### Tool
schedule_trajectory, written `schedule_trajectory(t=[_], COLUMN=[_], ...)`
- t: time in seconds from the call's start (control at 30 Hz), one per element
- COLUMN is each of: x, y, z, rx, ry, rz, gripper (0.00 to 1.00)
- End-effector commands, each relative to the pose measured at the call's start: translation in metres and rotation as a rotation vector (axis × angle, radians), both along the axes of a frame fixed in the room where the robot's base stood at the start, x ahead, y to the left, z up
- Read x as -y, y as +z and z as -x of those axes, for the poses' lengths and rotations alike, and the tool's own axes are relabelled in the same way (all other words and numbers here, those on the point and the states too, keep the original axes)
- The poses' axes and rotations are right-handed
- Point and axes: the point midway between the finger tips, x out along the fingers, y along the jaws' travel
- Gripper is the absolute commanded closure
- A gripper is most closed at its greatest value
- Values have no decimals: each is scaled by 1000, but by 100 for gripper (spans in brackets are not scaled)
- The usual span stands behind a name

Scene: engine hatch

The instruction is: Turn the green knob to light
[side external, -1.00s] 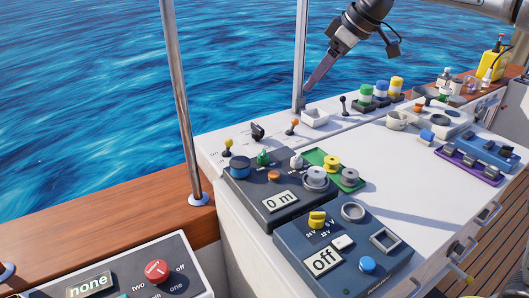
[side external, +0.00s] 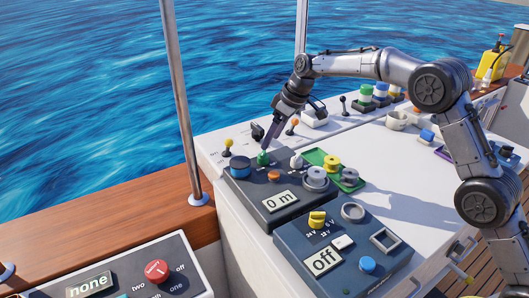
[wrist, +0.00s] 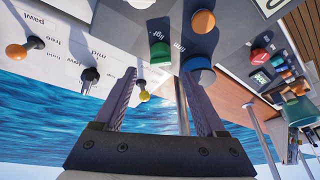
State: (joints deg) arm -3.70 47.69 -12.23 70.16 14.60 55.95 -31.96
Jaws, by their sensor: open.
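The green knob (side external: 264,158) sits at the back of a dark panel with a "0 m" display (side external: 281,201). My gripper (side external: 266,147) points down from above, its fingertips right at the knob. In the wrist view the green knob (wrist: 160,53) shows between and just beyond the fingertips of my open gripper (wrist: 158,72). The fingers are on either side of it in that picture; I cannot tell whether they touch it. The label "light" (wrist: 143,5) reads upside down near the knob. The knob's pointer direction is unclear.
A blue knob (side external: 238,167), an orange button (side external: 273,175) and a white knob (side external: 296,161) crowd the green one. A yellow-tipped lever (side external: 227,148) and a black switch (side external: 257,132) stand behind. The white counter to the right (side external: 400,180) has free room.

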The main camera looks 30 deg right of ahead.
Motion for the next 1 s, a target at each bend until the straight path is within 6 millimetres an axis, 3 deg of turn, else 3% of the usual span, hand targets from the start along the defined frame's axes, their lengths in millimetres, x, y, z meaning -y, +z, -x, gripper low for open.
schedule_trajectory(t=[0.1,0.33,0.77,0.83,1.0], x=[-6,-13,-16,-15,-15], y=[-23,-52,-62,-61,-61], z=[-7,-17,-21,-21,-20], rx=[-2,-1,1,1,1], ry=[2,0,0,0,0], rz=[0,0,0,0,0], gripper=[27,27,27,34,65])
